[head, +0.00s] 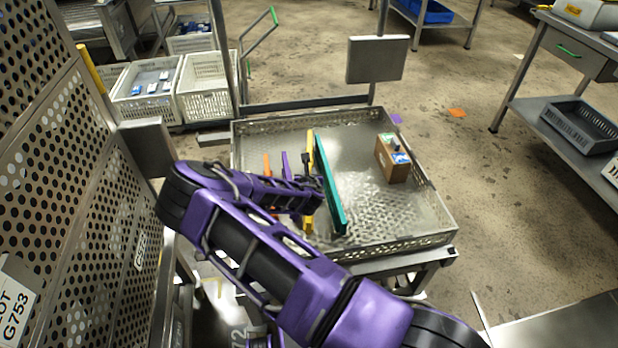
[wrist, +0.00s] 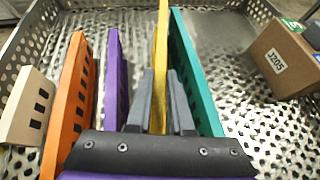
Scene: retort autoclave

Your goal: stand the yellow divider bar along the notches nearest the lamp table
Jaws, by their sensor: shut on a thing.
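The yellow divider bar (head: 310,148) stands on edge in the perforated metal tray (head: 420,192), between a purple bar (head: 286,162) and a teal bar (head: 330,190). My gripper (head: 310,184) is over it. In the wrist view, the gripper's two fingers (wrist: 165,82) are closed on either side of the yellow bar (wrist: 161,45), gripping it. The teal bar (wrist: 193,70) is close beside the right finger, and the purple bar (wrist: 114,75) is a little left. The bar's lower edge and the notches cannot be made out. I cannot tell which table is the lamp table.
An orange bar (wrist: 68,105) and a cream bar (wrist: 27,108) stand farther left in the tray. A brown box (head: 391,163) sits at the tray's right, with bare floor between it and the teal bar. A perforated panel (head: 45,130) rises at left; a table (head: 560,50) stands right.

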